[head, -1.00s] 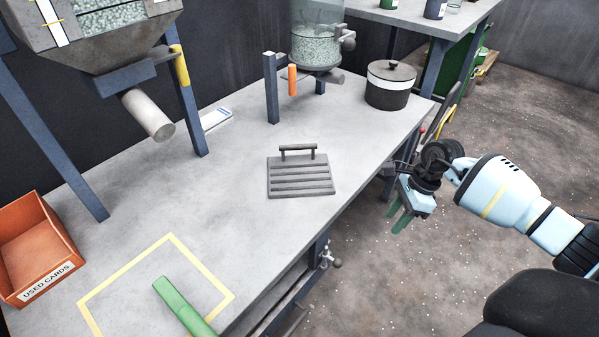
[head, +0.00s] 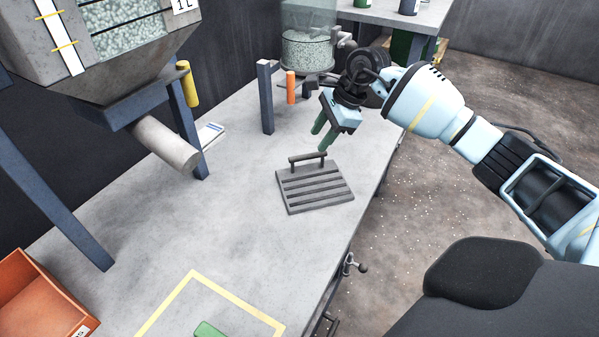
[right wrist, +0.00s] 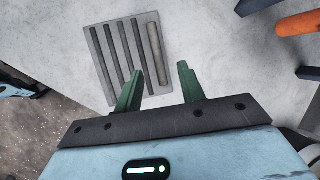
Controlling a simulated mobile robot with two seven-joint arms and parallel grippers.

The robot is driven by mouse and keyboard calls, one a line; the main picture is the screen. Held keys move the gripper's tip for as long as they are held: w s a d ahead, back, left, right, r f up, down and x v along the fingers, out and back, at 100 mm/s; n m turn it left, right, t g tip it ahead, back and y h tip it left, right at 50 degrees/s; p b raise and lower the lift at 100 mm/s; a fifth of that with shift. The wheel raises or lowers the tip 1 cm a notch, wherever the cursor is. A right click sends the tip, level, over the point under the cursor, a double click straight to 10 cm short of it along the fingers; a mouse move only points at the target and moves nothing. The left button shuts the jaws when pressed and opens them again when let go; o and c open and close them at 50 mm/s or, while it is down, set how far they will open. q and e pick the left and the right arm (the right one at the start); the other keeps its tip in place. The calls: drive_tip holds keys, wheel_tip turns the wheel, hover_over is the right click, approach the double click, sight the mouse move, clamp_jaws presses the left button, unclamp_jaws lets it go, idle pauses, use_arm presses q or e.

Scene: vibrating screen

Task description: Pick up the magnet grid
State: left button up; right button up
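The magnet grid (head: 316,186) is a flat grey slatted plate with a raised bar handle (head: 308,158) along its far edge. It lies on the grey workbench in the head view. It also shows in the right wrist view (right wrist: 118,55), where the handle is the thick bar on its right side. My right gripper (head: 321,139) has green fingers and hangs above the bench just beyond the handle. In the right wrist view its fingers (right wrist: 160,75) are apart with nothing between them. My left gripper is not in view.
An orange peg (head: 291,87) and a blue post (head: 266,97) stand behind the grid. The hopper's pipe (head: 165,143) hangs at left. An orange bin (head: 40,300) sits front left. A yellow taped square (head: 240,300) holds a green object (head: 208,329). The bench left of the grid is clear.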

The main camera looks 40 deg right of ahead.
sight(312, 154)
drive_tip(key=shift+b+x, duration=0.3)
drive_tip(key=shift+x, duration=0.8)
drive_tip(key=shift+s+d+f+b+x, duration=0.1)
drive_tip(key=shift+b+x, duration=0.15)
drive_tip(key=shift+x, duration=0.6)
drive_tip(key=shift+s+d+f+b+x, duration=0.15)
drive_tip(key=shift+b+x, duration=0.15)
drive_tip(key=shift+x, duration=0.5)
drive_tip(key=shift+s+d+r+b+x, duration=0.1)
drive_tip(key=shift+b+x, duration=0.15)
drive_tip(key=shift+x, duration=0.6)
drive_tip(key=shift+w+a+f, duration=0.15)
drive_tip(key=shift+f, duration=0.2)
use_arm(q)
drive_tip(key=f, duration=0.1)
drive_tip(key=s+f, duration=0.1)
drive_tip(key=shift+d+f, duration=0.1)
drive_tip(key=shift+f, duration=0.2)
use_arm(e)
drive_tip(key=shift+r, duration=0.1)
drive_tip(key=shift+c, duration=0.2)
drive_tip(key=c, duration=0.7)
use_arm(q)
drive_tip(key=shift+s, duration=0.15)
use_arm(e)
clamp_jaws()
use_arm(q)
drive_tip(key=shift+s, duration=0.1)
